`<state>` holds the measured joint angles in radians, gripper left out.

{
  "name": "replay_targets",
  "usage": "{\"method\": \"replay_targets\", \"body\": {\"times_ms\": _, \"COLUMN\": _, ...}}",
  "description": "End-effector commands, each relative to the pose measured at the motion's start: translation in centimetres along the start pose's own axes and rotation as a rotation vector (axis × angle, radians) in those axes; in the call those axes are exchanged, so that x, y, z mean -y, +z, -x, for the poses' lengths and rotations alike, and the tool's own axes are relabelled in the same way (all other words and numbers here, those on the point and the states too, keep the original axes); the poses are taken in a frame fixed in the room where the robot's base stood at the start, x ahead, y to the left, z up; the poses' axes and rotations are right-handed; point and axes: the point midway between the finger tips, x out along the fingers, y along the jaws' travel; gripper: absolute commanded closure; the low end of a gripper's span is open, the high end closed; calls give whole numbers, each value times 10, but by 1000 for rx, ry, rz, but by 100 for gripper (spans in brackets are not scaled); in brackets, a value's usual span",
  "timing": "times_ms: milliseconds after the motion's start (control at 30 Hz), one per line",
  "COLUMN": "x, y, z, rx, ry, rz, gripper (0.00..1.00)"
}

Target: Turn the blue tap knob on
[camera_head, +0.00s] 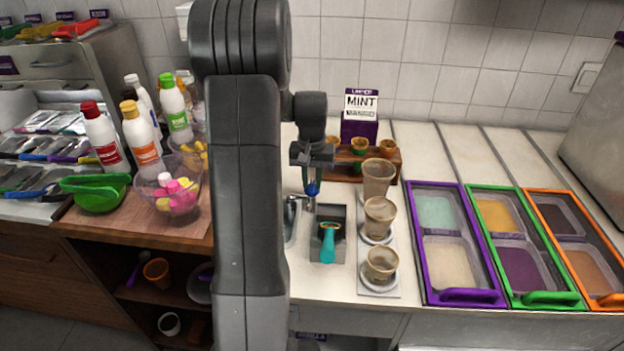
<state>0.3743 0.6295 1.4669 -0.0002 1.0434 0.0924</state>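The blue tap knob (312,189) shows as a small blue piece directly below my gripper (311,176), above the left edge of a small dark basin. My gripper points down at it with its fingertips at or just above the knob; I cannot tell whether they touch it. The gap between the fingers is too small to read. A shiny metal tap part (291,217) stands left of the basin, partly hidden behind my arm. The small dark basin (340,252) holds a scoop with a teal handle (328,246).
Clear cups (380,213) stand in a row on a light tray right of the basin. A wooden rack of small cones (398,158) and a MINT box (360,117) stand behind. Purple, green and orange framed topping trays lie right. Bottles (140,133) and a candy bowl (177,193) stand left.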

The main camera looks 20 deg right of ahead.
Motion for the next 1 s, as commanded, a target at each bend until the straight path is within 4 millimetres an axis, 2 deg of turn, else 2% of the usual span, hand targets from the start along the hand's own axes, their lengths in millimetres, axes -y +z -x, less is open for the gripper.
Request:
{"method": "replay_targets", "body": {"times_ms": 333, "x": 0, "y": 0, "z": 0, "rx": 1, "ry": 0, "rz": 1, "gripper": 66}}
{"method": "replay_targets", "body": {"times_ms": 467, "x": 0, "y": 0, "z": 10, "rx": -3, "ry": 0, "rz": 1, "gripper": 66}}
{"method": "replay_targets", "body": {"times_ms": 567, "x": 0, "y": -1, "z": 26, "rx": -4, "ry": 0, "rz": 1, "gripper": 66}}
{"method": "replay_targets", "body": {"times_ms": 800, "x": 0, "y": -1, "z": 82, "rx": -4, "ry": 0, "rz": 1, "gripper": 66}}
{"method": "replay_targets", "body": {"times_ms": 1000, "x": 0, "y": -1, "z": 119, "rx": -3, "ry": 0, "rz": 1, "gripper": 66}}
